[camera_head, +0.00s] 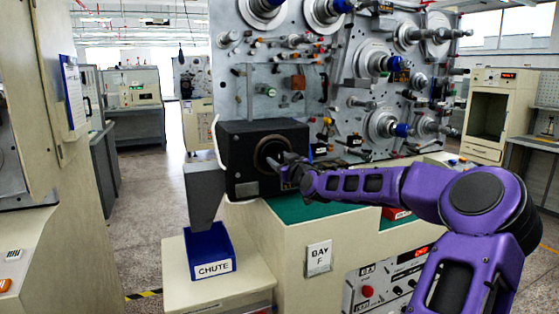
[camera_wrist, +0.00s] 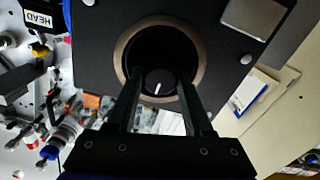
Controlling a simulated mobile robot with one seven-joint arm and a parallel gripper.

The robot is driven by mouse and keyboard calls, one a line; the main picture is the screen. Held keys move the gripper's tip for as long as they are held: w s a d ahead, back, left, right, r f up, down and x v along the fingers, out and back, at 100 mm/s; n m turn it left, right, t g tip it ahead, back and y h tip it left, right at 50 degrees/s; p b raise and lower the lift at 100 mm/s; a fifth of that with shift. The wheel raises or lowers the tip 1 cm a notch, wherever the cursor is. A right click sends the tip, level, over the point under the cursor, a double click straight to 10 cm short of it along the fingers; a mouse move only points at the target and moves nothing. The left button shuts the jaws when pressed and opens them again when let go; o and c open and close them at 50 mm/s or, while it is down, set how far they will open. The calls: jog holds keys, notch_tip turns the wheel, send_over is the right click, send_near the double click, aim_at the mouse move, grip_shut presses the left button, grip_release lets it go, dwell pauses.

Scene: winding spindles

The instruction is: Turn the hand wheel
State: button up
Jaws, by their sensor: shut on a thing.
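A black box (camera_head: 238,150) stands on the green top of the cream bench. Its front has a round opening with a bronze ring, which the wrist view shows close up (camera_wrist: 122,58). Inside the ring, in the wrist view, is a small round dark hand wheel (camera_wrist: 158,80) with a white mark, slightly tilted from vertical. My gripper (camera_head: 282,163) reaches the box front from the right. In the wrist view its two fingers (camera_wrist: 160,88) are shut on the hand wheel, one on each side. In the head view my gripper hides the hand wheel.
A grey chute (camera_head: 203,190) leads down to a blue bin (camera_head: 205,245) marked CHUTE, left of the box. A panel (camera_head: 265,75) with spindles and knobs rises behind. Floor is free at left.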

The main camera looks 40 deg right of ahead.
grip_shut()
jog(key=shift+m, duration=0.3)
jog(key=m+b, duration=0.1)
jog(key=m, duration=0.2)
jog(key=shift+m, duration=0.3)
jog(key=m+b, duration=0.1)
jog(key=m, duration=0.5)
jog(key=shift+d+f, duration=0.1)
jog(key=shift+d, duration=0.05)
jog(key=m+b, duration=0.2)
jog(key=m, duration=0.3)
jog(key=shift+m, duration=0.4)
jog(key=m+b, duration=0.1)
jog(key=m, duration=0.3)
jog(key=shift+m+b, duration=0.3)
jog(key=shift+b, duration=0.05)
